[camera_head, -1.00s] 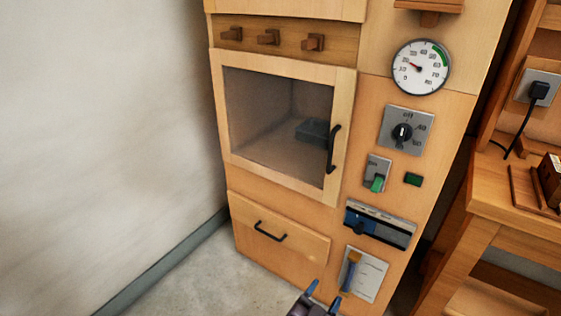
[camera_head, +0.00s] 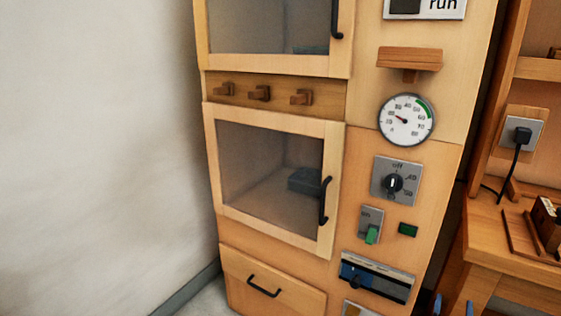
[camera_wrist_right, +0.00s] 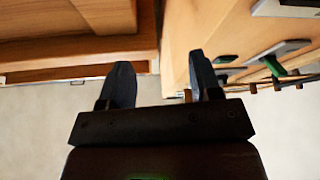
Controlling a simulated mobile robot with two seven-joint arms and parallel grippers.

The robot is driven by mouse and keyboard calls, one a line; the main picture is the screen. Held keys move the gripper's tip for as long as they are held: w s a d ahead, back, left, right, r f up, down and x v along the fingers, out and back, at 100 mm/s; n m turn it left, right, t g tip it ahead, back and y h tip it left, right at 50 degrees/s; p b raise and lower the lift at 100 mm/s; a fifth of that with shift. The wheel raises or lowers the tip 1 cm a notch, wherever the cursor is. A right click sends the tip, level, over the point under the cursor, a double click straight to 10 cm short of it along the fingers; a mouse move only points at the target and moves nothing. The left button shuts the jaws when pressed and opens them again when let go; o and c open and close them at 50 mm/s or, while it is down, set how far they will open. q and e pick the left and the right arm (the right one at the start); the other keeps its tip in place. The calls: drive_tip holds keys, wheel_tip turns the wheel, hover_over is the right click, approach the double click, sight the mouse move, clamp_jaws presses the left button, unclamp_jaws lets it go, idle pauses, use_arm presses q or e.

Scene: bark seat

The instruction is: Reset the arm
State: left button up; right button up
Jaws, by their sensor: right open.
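My right gripper (camera_head: 453,306) shows only as two blue fingertips at the bottom edge of the head view, in front of the lower right of the wooden cabinet. In the right wrist view the right gripper (camera_wrist_right: 160,72) has its two dark fingers spread apart with nothing between them. The cabinet's panel and green switch (camera_wrist_right: 272,65) show to the right of the fingers there. My left gripper is not in view.
The cabinet has a closed glass door (camera_head: 270,184) with a dark block (camera_head: 305,181) behind it, a closed drawer (camera_head: 272,281), a gauge (camera_head: 406,119), a dial (camera_head: 396,182) and a switch (camera_head: 370,226). A wooden bench (camera_head: 486,226) stands right. A bare wall (camera_head: 100,150) is left.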

drive_tip(key=s+a+f+n+g+y, duration=0.25)
drive_tip(key=s+a+n+y, duration=0.2)
drive_tip(key=s, duration=0.55)
drive_tip(key=s+a+f+n+g+y, duration=0.2)
drive_tip(key=s+a+n+g+y, duration=0.3)
drive_tip(key=s, duration=0.6)
drive_tip(key=s+a+f+n+g+y, duration=0.25)
drive_tip(key=s+y, duration=0.35)
drive_tip(key=s, duration=0.4)
drive_tip(key=s+d+r+m+g+h, duration=0.1)
drive_tip(key=s+r+g+h, duration=0.15)
drive_tip(key=s, duration=0.55)
drive_tip(key=shift+a+m+t+h, duration=0.85)
drive_tip(key=shift+a+m, duration=1.7)
drive_tip(key=shift+m, duration=0.25)
use_arm(q)
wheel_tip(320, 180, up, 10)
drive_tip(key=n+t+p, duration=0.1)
drive_tip(key=p, duration=1.3)
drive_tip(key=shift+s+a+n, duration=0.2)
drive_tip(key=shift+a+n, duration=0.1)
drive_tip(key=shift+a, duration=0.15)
use_arm(e)
wheel_tip(320, 180, up, 10)
drive_tip(key=d+m+t, duration=0.1)
drive_tip(key=shift+r, duration=0.25)
